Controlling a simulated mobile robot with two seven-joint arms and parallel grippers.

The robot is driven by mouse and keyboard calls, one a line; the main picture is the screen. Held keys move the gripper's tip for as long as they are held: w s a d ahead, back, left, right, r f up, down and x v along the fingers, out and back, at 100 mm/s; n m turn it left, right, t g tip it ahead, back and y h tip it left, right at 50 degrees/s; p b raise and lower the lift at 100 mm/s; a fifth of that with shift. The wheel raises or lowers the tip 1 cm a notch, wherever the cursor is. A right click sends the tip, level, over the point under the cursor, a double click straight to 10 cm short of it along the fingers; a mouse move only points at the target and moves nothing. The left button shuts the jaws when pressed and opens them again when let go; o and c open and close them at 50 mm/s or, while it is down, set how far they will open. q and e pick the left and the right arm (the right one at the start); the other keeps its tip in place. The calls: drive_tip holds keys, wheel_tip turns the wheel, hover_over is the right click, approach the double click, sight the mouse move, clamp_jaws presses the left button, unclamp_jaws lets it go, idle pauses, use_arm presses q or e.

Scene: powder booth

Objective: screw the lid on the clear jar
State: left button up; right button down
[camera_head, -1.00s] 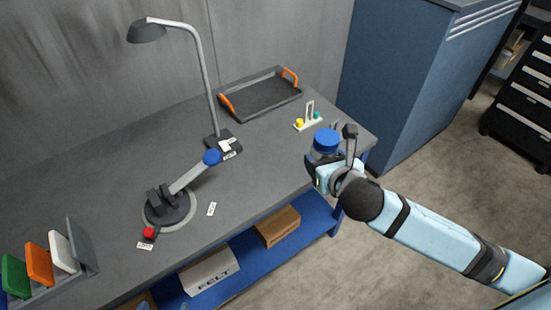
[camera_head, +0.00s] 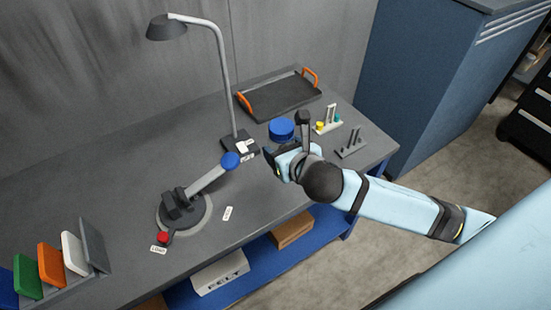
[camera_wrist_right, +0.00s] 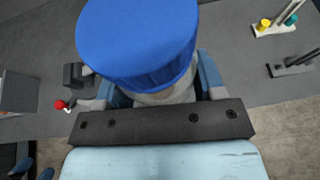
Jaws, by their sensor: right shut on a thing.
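The blue lid (camera_head: 281,128) sits on top of the clear jar, upright, above the right part of the bench. In the right wrist view the lid (camera_wrist_right: 138,42) is large, and a strip of the clear jar (camera_wrist_right: 168,95) shows below it. I cannot tell how tightly the lid is seated. My right gripper (camera_head: 291,148) is shut on the jar, below the lid. Its fingers hide most of the jar.
The grey bench (camera_head: 110,200) holds a lever press (camera_head: 182,212), a lamp (camera_head: 226,85), an orange-handled tray (camera_head: 280,99), a small peg rack (camera_head: 328,126) and a grey pronged stand (camera_head: 351,148). Coloured panels (camera_head: 50,264) stand at the left. The bench middle is mostly clear.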

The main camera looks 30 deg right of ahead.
sight(275, 144)
drive_tip(key=shift+w+a+f+n+y+b, duration=0.15)
drive_tip(key=shift+w+n+y, duration=0.1)
drive_tip(key=shift+w, duration=0.15)
drive_tip(key=shift+w+a+f+n+y+b, duration=0.1)
drive_tip(key=shift+w+n+y+b, duration=0.05)
drive_tip(key=shift+w+y, duration=0.15)
drive_tip(key=shift+w+f+n+y+b, duration=0.25)
drive_tip(key=shift+w+n+y+b, duration=0.2)
drive_tip(key=shift+w+n+y, duration=0.25)
drive_tip(key=w+d+n+y+b, duration=0.1)
drive_tip(key=w+d+y+b, duration=0.1)
drive_tip(key=w+d, duration=0.2)
drive_tip(key=w+d+n+g+y+b, duration=0.1)
drive_tip(key=w+d, duration=0.3)
drive_tip(key=d, duration=0.5)
drive_tip(key=shift+d+r+n+y+b, duration=0.15)
drive_tip(key=shift+r+n+y+b, duration=0.25)
drive_tip(key=shift+n+b, duration=0.25)
wheel_tip(275, 144, down, 16)
drive_tip(key=shift+r+b, duration=0.1)
drive_tip(key=shift+b, duration=1.1)
